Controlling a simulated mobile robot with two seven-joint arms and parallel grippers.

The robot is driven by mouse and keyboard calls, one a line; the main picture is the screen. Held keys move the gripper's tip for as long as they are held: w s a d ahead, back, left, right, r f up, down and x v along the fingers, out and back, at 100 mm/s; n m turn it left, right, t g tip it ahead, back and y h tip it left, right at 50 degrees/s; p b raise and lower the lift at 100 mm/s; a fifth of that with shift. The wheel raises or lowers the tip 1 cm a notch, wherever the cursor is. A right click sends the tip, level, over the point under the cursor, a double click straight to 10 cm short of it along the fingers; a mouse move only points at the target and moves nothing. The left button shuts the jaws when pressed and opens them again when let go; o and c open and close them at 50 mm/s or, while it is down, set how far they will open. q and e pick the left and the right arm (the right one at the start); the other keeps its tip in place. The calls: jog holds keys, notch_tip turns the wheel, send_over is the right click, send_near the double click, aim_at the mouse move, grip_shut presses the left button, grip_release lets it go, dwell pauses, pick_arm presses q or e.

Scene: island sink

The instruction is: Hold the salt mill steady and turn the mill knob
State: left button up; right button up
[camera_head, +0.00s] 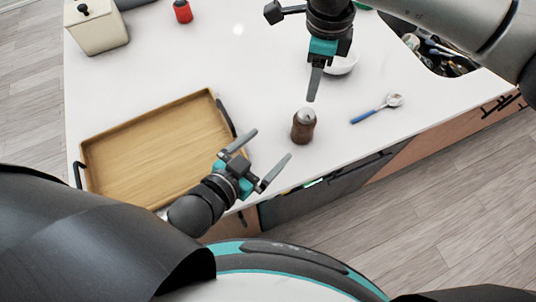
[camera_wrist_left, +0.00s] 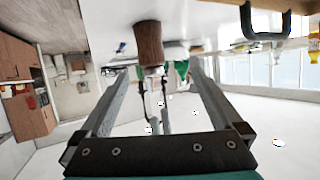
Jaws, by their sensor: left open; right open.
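The salt mill (camera_head: 303,128), brown with a silvery knob (camera_head: 306,115) on top, stands upright on the white counter. My left gripper (camera_head: 271,144) is open, its fingers spread towards the mill from the lower left, apart from it. In the left wrist view, which is upside down, the brown mill body (camera_wrist_left: 149,42) shows beyond and between the open fingers (camera_wrist_left: 161,68), with nothing held. My right gripper (camera_head: 314,88) points down above and slightly behind the mill, close to the knob in the picture. Its fingers overlap in this view, and no object shows in them.
A wooden tray (camera_head: 88,161) with dark handles lies left of the mill. A blue-handled spoon (camera_head: 372,112) lies to the right. A white bowl (camera_head: 346,63) stands behind my right gripper. Utensils (camera_head: 440,55) fill a recess at upper right. The counter's front edge is close to the mill.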

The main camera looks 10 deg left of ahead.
aim_at(297, 131)
pick_arm(q)
jog(key=shift+n, duration=0.3)
jog(key=x, duration=0.4)
jog(key=d+x, duration=0.1)
jog(key=x, duration=0.4)
jog(key=s+x, duration=0.1)
jog(key=x, duration=0.4)
jog(key=shift+d+f, duration=0.2)
jog(key=shift+d, duration=0.1)
jog(key=c, duration=1.5)
jog(key=shift+c, duration=0.3)
pick_arm(e)
jog(key=shift+o, duration=0.4)
jog(key=o, duration=0.3)
jog(key=shift+a+r+m, duration=0.1)
jog(key=shift+r+m, duration=0.2)
jog(key=shift+o, duration=0.6)
jog(key=shift+r+m, duration=0.3)
jog(key=shift+m, duration=0.6)
notch_tip(297, 131, down, 11)
